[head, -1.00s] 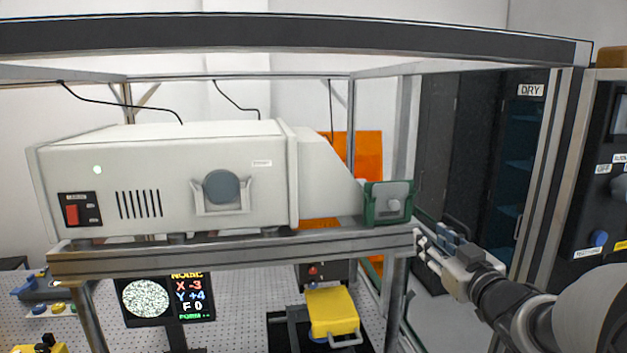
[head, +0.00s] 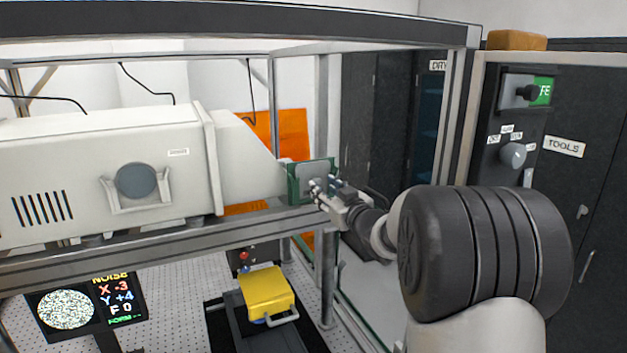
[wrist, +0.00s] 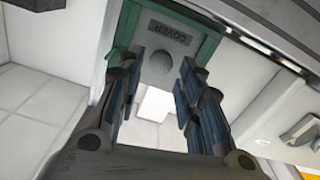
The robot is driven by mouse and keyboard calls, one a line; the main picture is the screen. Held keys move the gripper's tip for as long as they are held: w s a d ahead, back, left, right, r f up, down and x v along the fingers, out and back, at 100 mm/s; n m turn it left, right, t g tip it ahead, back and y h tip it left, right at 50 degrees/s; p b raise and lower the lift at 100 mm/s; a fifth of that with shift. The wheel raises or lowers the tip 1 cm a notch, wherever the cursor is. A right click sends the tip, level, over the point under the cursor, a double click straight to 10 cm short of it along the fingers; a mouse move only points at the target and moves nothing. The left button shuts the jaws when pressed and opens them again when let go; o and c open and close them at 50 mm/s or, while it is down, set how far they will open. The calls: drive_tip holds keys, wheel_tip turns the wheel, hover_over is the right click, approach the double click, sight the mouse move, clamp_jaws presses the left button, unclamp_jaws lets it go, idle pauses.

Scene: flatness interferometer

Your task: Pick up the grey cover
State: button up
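The grey cover (head: 311,178) is a flat plate set in a green frame (head: 292,186) at the right end of the white instrument. In the wrist view the cover (wrist: 178,50) carries a label reading COVER and a round grey knob (wrist: 158,69). My gripper (head: 322,188) is in front of the cover and hides part of it. In the wrist view my gripper (wrist: 160,70) is open, with one finger on either side of the knob and visible gaps between. Nothing is held. Whether the fingertips reach the plate I cannot tell.
The white instrument (head: 90,150) rests on a metal rail (head: 150,243); a round grey cap (head: 137,180) sits in its front holder. Below are a yellow block (head: 266,291) with a handle and a screen (head: 88,307). A control panel (head: 520,130) and dark cabinets stand right.

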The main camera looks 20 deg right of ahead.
sight(319, 184)
drive_tip(key=w, duration=0.4)
drive_tip(key=shift+s, duration=0.1)
drive_tip(key=shift+c, duration=0.6)
drive_tip(key=c, duration=0.7)
